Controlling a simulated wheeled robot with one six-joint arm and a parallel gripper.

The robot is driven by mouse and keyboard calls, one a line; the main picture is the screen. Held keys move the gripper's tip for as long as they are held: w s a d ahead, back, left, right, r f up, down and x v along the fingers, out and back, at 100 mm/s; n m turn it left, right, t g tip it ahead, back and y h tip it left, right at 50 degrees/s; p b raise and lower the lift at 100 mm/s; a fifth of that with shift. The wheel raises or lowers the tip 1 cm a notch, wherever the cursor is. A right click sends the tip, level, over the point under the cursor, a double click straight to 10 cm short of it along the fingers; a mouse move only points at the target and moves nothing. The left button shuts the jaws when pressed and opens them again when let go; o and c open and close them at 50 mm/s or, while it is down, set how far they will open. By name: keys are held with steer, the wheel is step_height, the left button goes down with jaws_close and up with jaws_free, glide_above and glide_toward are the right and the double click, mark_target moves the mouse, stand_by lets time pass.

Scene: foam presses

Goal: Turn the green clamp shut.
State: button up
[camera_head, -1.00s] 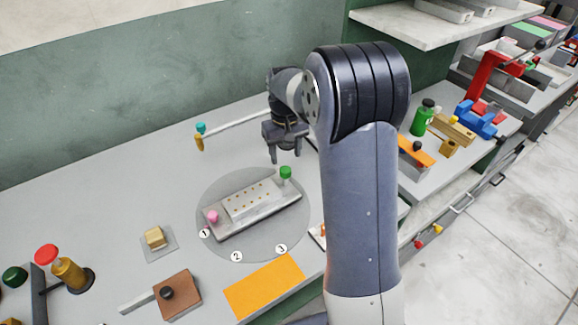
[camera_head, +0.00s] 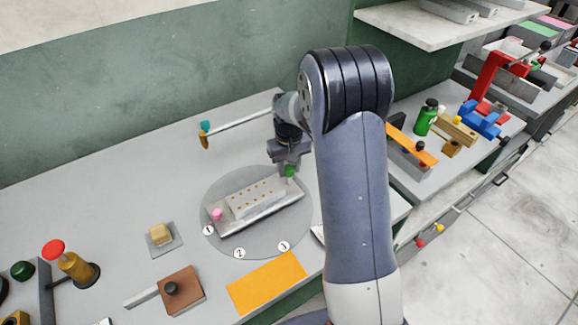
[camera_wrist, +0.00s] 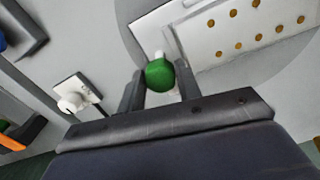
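The green clamp (camera_head: 290,171) is a green knob at the right end of a pale plate (camera_head: 262,215) lying on a round grey disc. My gripper (camera_head: 289,166) is directly over it in the head view. In the wrist view the green knob (camera_wrist: 160,74) sits between the two fingers of my gripper (camera_wrist: 160,88), close to the left finger. A gap shows on the right side, so the fingers look open around it. A pink knob (camera_head: 216,214) is at the plate's left end.
The round disc (camera_head: 240,245) bears labels 1, 2 and 3. A raised block with small holes (camera_head: 255,196) is on the plate. An orange mat (camera_head: 266,284) and a brown block with a black knob (camera_head: 180,290) lie in front. A rod (camera_head: 240,124) lies behind.

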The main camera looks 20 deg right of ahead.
steer(key=c, duration=0.5)
steer(key=shift+n, duration=0.4)
steer(key=n+b, duration=0.1)
steer(key=n, duration=0.2)
steer(key=shift+f, duration=0.1)
steer(key=n+b, duration=0.1)
steer(key=n, duration=0.2)
steer(key=shift+n, duration=0.3)
steer(key=n+b, duration=0.1)
steer(key=n, duration=0.4)
steer(key=shift+d, duration=0.1)
steer(key=n, duration=0.5)
steer(key=shift+w+b, duration=0.1)
steer(key=shift+b, duration=0.25)
steer(key=shift+n, duration=0.3)
steer(key=o, duration=1)
steer(key=shift+c, duration=0.2)
